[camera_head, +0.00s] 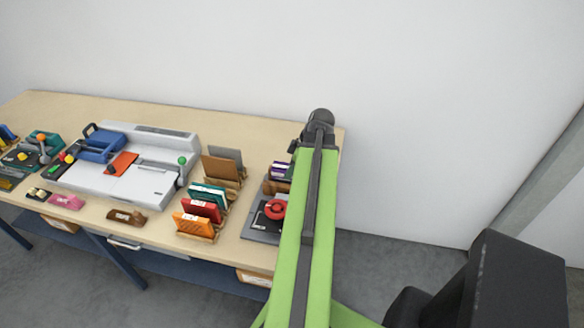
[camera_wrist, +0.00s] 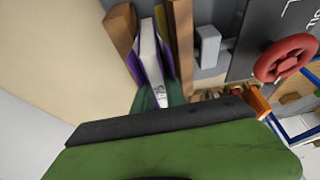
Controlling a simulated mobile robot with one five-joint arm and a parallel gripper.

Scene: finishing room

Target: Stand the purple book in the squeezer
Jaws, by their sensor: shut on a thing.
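The purple book (camera_wrist: 136,67) stands between the two wooden plates of the squeezer (camera_wrist: 181,40), its white page block showing in the wrist view. In the head view the book (camera_head: 280,170) shows partly beside my green arm. My gripper (camera_wrist: 158,97) is shut on the near end of the book, with green fingers on both sides of it. The squeezer has a grey base (camera_head: 258,234) and a red handwheel (camera_head: 273,209), which also shows in the wrist view (camera_wrist: 285,58). My arm hides part of the squeezer and my gripper in the head view.
A wooden rack left of the squeezer holds a teal book (camera_head: 207,194), a red book (camera_head: 202,210) and an orange book (camera_head: 193,225). A large white machine (camera_head: 138,185) stands farther left. Bare tabletop (camera_head: 240,122) lies along the back.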

